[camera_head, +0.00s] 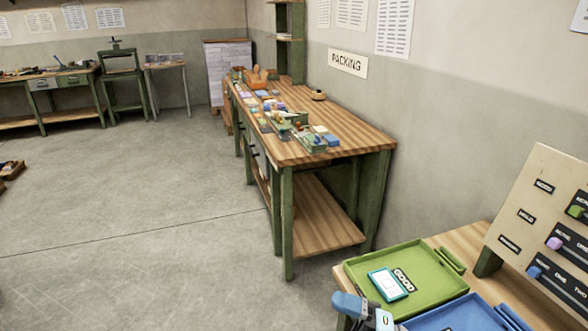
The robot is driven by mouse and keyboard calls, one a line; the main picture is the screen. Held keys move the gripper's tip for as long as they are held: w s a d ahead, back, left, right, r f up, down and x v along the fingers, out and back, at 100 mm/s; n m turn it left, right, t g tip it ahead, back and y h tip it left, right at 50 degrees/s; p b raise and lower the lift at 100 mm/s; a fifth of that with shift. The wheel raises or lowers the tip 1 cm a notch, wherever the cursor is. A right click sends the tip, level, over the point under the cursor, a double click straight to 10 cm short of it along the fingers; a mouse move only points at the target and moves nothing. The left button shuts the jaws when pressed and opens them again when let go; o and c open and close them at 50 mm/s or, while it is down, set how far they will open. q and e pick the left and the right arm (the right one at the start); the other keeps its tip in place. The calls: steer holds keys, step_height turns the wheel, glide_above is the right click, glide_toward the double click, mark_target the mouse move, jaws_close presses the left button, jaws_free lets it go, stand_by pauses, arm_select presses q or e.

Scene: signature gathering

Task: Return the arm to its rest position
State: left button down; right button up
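On that table a green tray (415,258) marked GOOD holds a teal-edged white card or device (387,284). A blue tray (455,318) lies in front of it, cut off by the frame. An upright board (538,205) with labels and coloured pieces stands at the right.
A long wooden workbench (350,132) with green legs runs along the right wall below a PACKING sign (347,63), its top holding several small items. Other benches (65,92) line the back left. The grey floor (130,225) between is mostly clear.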

steer(key=d+f+m+t+h+b, duration=0.2)
steer(key=d+f+m+t+h, duration=0.4)
steer(key=m+t, duration=0.7)
steer(key=s+d+f+m+g+h+b, duration=0.1)
steer(key=s+d+f+m+g+h, duration=0.1)
steer(key=s+f+m+h, duration=0.4)
steer(key=s+d+f+m+g+h+b, duration=0.1)
steer(key=d+f+m+g, duration=0.2)
steer(key=f, duration=0.5)
steer(key=s+d+f+m+g+h, duration=0.1)
steer(key=s+f+m+g+h, duration=0.1)
steer(key=s+f+m+h, duration=0.35)
step_height(320, 180, up, 11)
steer(key=y+p, duration=0.2)
steer(key=p, duration=1.3)
steer(key=shift+s+d+g, duration=0.15)
steer(key=shift+d+g, duration=0.15)
steer(key=shift+d, duration=0.05)
steer(key=shift+r, duration=0.15)
